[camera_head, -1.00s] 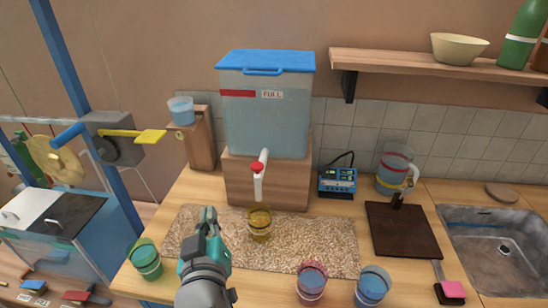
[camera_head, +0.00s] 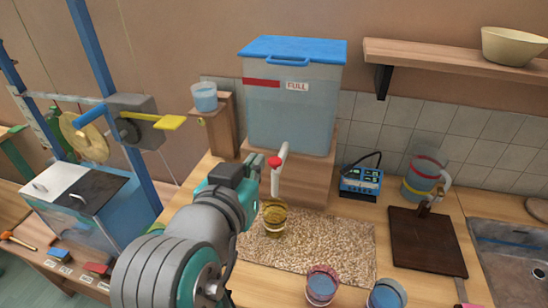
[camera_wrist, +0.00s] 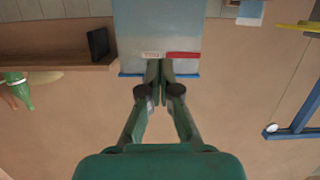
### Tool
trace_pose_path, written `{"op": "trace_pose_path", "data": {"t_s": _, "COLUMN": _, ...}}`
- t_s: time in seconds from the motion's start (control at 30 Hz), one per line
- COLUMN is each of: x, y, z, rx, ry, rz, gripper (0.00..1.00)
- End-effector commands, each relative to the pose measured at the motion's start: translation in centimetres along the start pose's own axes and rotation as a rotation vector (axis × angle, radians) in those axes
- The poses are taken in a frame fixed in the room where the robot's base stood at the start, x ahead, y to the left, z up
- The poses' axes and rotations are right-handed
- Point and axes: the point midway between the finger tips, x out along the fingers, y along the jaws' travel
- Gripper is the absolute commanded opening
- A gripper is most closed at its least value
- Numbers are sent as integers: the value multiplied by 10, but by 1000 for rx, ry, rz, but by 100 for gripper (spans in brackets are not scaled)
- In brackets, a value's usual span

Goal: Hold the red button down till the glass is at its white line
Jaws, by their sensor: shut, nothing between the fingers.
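The red button (camera_head: 275,161) sits on the white tap (camera_head: 280,170) at the front of the water tank (camera_head: 290,118). An amber glass (camera_head: 274,218) stands upright under the tap on a speckled mat. Pale bands show on the glass, but its white line and water level are too small to tell. My gripper (camera_wrist: 159,72) is shut and empty, with its fingertips against the tank's image in the wrist view. In the head view it is just left of the red button, partly hidden by my wrist; I cannot tell whether it touches the button.
The speckled mat (camera_head: 340,247) lies on the wooden counter. A pink glass (camera_head: 321,285) and a blue glass (camera_head: 386,296) stand at its front. A blue device (camera_head: 360,181), a jug (camera_head: 421,180) and a dark board (camera_head: 420,240) are to the right. A shelf (camera_head: 450,58) hangs above.

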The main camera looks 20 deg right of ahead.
Motion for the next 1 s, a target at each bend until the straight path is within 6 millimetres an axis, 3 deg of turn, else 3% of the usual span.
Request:
{"op": "trace_pose_path", "data": {"t_s": 0.27, "x": 11, "y": 1, "z": 0, "rx": -1, "ry": 1, "rz": 4, "gripper": 0}}
{"op": "trace_pose_path", "data": {"t_s": 0.8, "x": 104, "y": 2, "z": 0, "rx": -2, "ry": -1, "rz": 5, "gripper": 0}}
{"op": "trace_pose_path", "data": {"t_s": 1.0, "x": 107, "y": 0, "z": 27, "rx": -4, "ry": -1, "rz": 1, "gripper": 0}}
